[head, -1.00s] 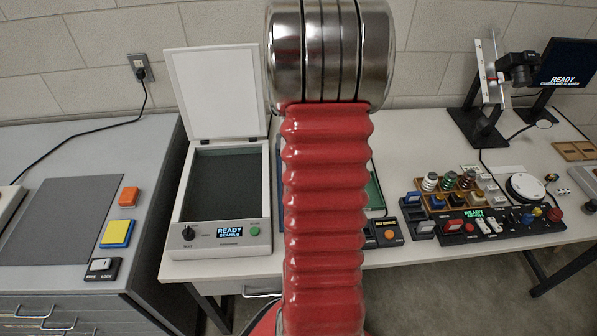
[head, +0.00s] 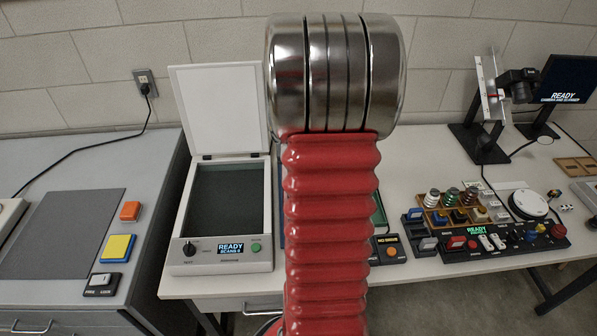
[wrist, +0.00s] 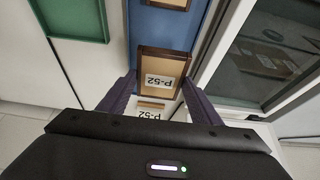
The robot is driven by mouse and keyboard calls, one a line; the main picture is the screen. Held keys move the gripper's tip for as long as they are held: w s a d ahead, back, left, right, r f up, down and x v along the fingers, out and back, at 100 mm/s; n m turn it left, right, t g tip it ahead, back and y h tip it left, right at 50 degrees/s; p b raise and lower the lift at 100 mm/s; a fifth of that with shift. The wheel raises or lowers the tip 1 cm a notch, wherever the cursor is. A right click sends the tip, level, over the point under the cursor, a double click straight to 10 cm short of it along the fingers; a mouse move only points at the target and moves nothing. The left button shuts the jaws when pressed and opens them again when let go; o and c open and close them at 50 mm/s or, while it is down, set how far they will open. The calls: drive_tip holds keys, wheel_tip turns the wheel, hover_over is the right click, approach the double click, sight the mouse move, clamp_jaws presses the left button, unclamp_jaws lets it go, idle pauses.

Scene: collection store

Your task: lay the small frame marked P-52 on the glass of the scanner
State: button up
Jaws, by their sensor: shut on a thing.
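The small frame marked P-52 (wrist: 176,63) has a dark brown rim and a tan back with a white label, which reads upside down in the wrist view. My gripper (wrist: 160,84) is shut on it, one dark finger at each side. The scanner (head: 178,255) stands left of my arm in the head view, its white lid (head: 222,108) raised. Its dark glass (head: 225,200) looks bare; in the wrist view the scanner is at the right, beside the frame. My arm hides the gripper and frame in the head view.
A blue tray (wrist: 150,27) and a green tray (wrist: 75,35) lie near the frame. A second P-52 label (wrist: 148,115) shows below it. A control panel (head: 505,243) with several buttons stands right of my arm. A grey cabinet (head: 150,200) is left of the scanner.

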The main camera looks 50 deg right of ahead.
drive_tip(key=w+a+n+y, duration=0.1)
drive_tip(key=w+a+n, duration=0.1)
drive_tip(key=w+a, duration=0.6)
drive_tip(key=w+a+r+n+t+y, duration=0.1)
drive_tip(key=w+a+n, duration=0.25)
drive_tip(key=a, duration=0.75)
drive_tip(key=w+a+n, duration=0.2)
drive_tip(key=w+a, duration=0.5)
drive_tip(key=a, duration=0.3)
drive_tip(key=w+a+n+y, duration=0.1)
drive_tip(key=a+n, duration=0.1)
drive_tip(key=a, duration=1)
drive_tip(key=shift+w+a+r+t, duration=0.25)
drive_tip(key=shift+w+a+t, duration=0.05)
drive_tip(key=shift+a, duration=0.1)
